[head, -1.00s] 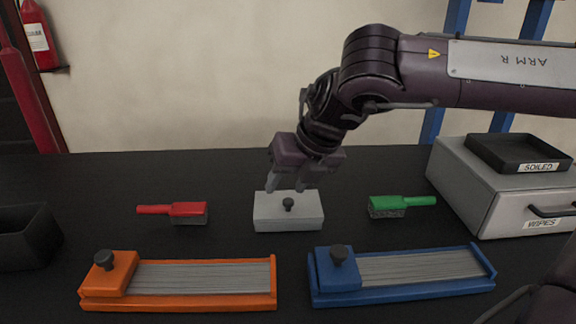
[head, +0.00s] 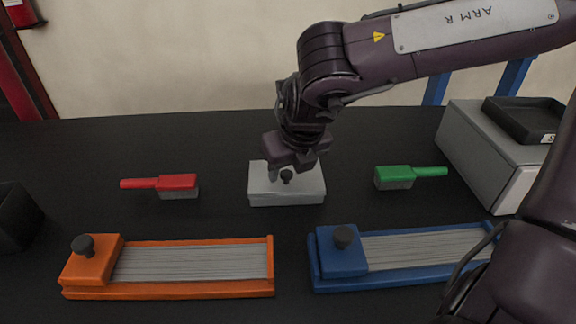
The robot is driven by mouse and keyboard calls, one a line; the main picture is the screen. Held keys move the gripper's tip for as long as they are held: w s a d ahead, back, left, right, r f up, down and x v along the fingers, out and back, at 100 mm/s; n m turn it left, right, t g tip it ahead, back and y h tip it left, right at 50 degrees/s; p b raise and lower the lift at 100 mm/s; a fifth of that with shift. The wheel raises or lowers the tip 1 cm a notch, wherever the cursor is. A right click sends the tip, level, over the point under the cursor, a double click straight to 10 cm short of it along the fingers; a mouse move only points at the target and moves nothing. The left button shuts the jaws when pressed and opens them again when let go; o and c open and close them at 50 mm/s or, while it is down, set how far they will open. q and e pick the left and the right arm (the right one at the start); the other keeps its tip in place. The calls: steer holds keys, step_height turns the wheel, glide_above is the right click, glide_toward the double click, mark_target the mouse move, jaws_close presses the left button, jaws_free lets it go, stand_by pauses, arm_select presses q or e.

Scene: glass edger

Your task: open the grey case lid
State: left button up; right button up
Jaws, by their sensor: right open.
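The grey case (head: 308,192) sits on the black table at the middle of the head view, and its lid looks shut. A dark round knob (head: 286,177) stands on the case. My right gripper (head: 290,168) is open, pointing down over the top of the case, close to the knob. Its fingers partly cover the back of the lid, and I cannot tell whether they touch it. My left gripper is not in view.
A red brush (head: 178,183) lies left of the case and a green brush (head: 394,177) right. An orange tray (head: 170,293) and a blue tray (head: 400,279) lie in front. A grey drawer box (head: 480,150) with a black tray (head: 520,120) stands at right. A dark bin (head: 15,225) is at left.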

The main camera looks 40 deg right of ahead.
jaws_close()
stand_by(0.3)
